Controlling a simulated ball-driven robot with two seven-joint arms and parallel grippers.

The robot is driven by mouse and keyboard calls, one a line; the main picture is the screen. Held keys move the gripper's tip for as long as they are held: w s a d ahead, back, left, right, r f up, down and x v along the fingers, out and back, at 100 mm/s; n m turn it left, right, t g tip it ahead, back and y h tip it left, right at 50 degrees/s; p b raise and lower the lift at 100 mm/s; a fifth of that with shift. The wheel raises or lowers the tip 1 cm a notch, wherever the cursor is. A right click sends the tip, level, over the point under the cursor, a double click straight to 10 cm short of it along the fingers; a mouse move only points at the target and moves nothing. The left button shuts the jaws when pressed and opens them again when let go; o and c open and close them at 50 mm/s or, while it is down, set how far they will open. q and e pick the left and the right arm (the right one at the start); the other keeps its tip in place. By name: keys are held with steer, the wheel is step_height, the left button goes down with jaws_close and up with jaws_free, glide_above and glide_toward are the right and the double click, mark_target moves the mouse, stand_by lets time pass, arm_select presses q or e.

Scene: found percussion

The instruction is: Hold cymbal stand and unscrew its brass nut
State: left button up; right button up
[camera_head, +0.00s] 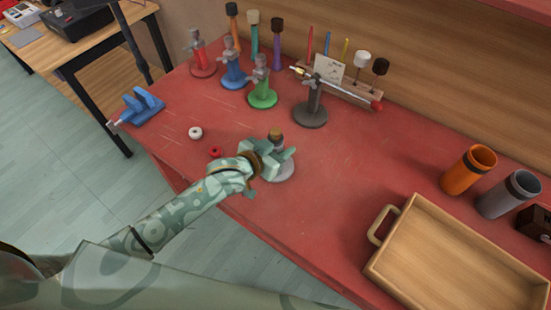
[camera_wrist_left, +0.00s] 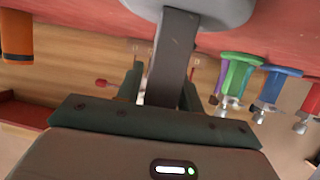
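The cymbal stand (camera_head: 283,174) stands near the table's front edge. It has a round light-grey base, a short post and a brass nut (camera_head: 275,133) on top. My left gripper (camera_head: 274,158) is at the stand, reaching in from the left, below the nut. In the left wrist view, which is upside down, the grey post (camera_wrist_left: 172,60) lies between the two fingers (camera_wrist_left: 162,92). A thin gap seems to show beside one finger, so the gripper looks open around the post. The nut is out of that view. My right gripper is not in view.
A white ring (camera_head: 195,133) and a red ring (camera_head: 215,152) lie left of the stand. A blue vise (camera_head: 141,107) is at the left edge. Red, blue and green stands (camera_head: 264,98) and a dark stand (camera_head: 310,115) stand behind. A wooden tray (camera_head: 412,222) and cups (camera_head: 467,170) are right.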

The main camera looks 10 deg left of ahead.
arm_select(q)
jaws_close()
steer(key=shift+r, duration=0.5)
step_height(320, 180, up, 3)
steer(key=shift+s+f+p, duration=0.1)
steer(key=shift+s+p, duration=0.05)
steer(key=shift+p, duration=0.8)
steer(key=s+a+r+p, duration=0.2)
steer(key=s+r+p, duration=0.1)
steer(key=s+r, duration=0.25)
steer(key=p, duration=0.2)
glide_toward(279, 139)
steer(key=shift+s+r, duration=1.45)
steer(key=shift+r, duration=0.1)
